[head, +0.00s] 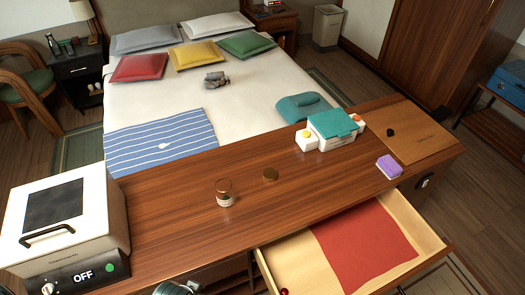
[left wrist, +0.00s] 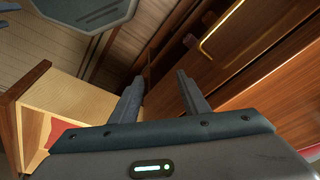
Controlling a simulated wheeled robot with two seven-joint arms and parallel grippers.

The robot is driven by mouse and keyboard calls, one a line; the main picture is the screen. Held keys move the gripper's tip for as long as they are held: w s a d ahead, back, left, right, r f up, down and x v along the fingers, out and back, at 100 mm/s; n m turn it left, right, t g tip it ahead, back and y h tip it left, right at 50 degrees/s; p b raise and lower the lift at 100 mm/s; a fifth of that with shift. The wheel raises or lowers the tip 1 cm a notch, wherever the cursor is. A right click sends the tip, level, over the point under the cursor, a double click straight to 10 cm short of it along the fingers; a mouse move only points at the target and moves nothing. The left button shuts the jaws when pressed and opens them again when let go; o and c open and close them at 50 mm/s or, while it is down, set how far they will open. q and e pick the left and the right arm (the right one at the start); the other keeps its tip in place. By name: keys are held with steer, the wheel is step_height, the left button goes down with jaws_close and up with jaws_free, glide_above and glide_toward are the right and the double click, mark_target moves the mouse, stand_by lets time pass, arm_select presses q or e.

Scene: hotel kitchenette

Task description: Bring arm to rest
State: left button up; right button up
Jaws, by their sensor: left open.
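My left gripper (left wrist: 157,82) shows in the left wrist view with its two fingers apart and nothing between them. The wooden front of the counter lies beyond and to the right of the fingers. The open drawer (left wrist: 62,90) is at the left of that view, apart from the fingers. In the head view only a small grey-green part, probably of my left arm, shows at the bottom edge, below the counter (head: 160,195). My right gripper is in neither view.
The open drawer with a red liner (head: 362,245) juts out from the counter. A white oven (head: 95,205), glass jar (head: 225,198), round lid (head: 270,174), teal-lidded box (head: 335,124), purple sponge (head: 389,166) and wooden board (head: 412,135) are on top. Bare counter surrounds the jar.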

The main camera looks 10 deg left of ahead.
arm_select(q)
step_height(320, 180, down, 17)
steer(key=s+b, duration=0.2)
steer(key=b, duration=0.1)
steer(key=s+a+f+b, duration=0.1)
steer(key=s+f+b, duration=0.1)
steer(key=s+f, duration=0.4)
steer(key=s+a+f+g+b, duration=0.1)
steer(key=s+f, duration=0.5)
steer(key=f, duration=0.7)
steer(key=s+a+f+g+b, duration=0.1)
steer(key=s+f+b, duration=0.2)
steer(key=s+f, duration=0.4)
step_height(320, 180, down, 2)
steer(key=shift+a+f, duration=0.2)
steer(key=shift+d+m, duration=0.1)
steer(key=shift+m, duration=0.2)
